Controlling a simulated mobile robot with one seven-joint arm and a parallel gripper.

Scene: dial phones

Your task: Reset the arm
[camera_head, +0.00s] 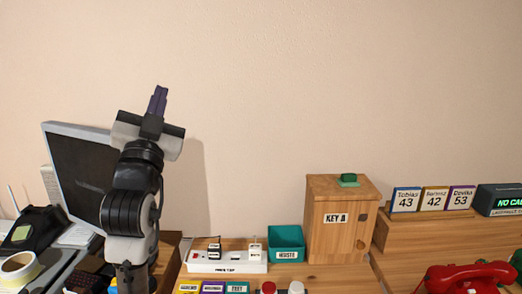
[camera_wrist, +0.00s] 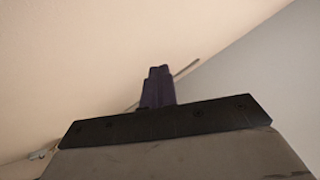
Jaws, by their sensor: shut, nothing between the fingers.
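My gripper (camera_head: 158,99) is at the top of my raised arm, left of centre in the head view. It points up, in front of the bare wall and above the desk. Its dark purple fingers are together with nothing between them. In the wrist view the shut fingers (camera_wrist: 157,86) stand up at the middle, against the plain wall. My arm covers part of the monitor and the desk behind it.
A monitor (camera_head: 80,165) stands at the left, close to my arm. Lower down are a power strip (camera_head: 226,262), a teal bin (camera_head: 286,245), a wooden cabinet (camera_head: 340,222) marked KEY A, numbered cards (camera_head: 434,199) and a red phone (camera_head: 468,277). The space above the desk is clear.

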